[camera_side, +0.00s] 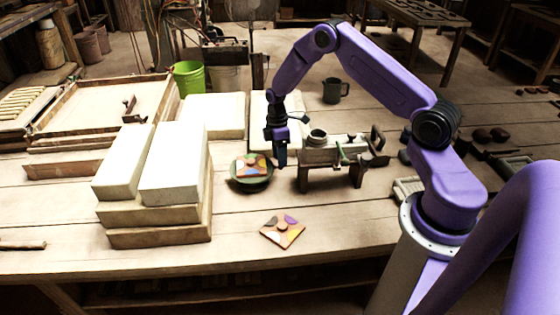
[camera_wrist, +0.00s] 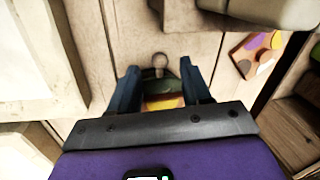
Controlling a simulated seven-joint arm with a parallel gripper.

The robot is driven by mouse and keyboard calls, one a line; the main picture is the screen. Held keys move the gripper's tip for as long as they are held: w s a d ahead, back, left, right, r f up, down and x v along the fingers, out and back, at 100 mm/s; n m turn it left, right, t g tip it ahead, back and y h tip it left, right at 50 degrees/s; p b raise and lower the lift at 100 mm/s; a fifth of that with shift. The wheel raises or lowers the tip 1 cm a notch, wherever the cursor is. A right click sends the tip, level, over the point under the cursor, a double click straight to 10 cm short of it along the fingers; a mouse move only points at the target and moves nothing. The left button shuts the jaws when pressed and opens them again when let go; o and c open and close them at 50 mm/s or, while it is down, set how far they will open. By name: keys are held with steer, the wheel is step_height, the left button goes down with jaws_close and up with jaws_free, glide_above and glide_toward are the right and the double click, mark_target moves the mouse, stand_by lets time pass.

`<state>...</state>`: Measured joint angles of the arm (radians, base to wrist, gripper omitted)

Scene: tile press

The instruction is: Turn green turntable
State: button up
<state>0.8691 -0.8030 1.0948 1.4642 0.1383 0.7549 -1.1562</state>
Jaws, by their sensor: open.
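The green turntable (camera_side: 251,184) is a dark round disc on the table, just right of the pale blocks in the side view. A square multicoloured tile (camera_side: 250,165) lies on top of it. My gripper (camera_side: 281,160) points down at the right edge of the turntable; contact cannot be made out. In the wrist view my two dark fingers (camera_wrist: 160,80) are spread apart with nothing clearly held. Between them show part of the turntable (camera_wrist: 158,86) and the orange and yellow tile (camera_wrist: 162,102). A small round knob-like shape (camera_wrist: 160,60) shows beyond the turntable.
Stacked pale blocks (camera_side: 172,165) stand to the left. A press-like wooden bench (camera_side: 335,155) stands close on the right. A second patterned tile (camera_side: 282,231) lies in front, with clear table around it. A dark mug (camera_side: 333,91) and green bucket (camera_side: 188,78) are behind.

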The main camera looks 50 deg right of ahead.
steer(key=shift+s+a+f, duration=0.15)
steer(key=shift+f, duration=1)
jaws_close()
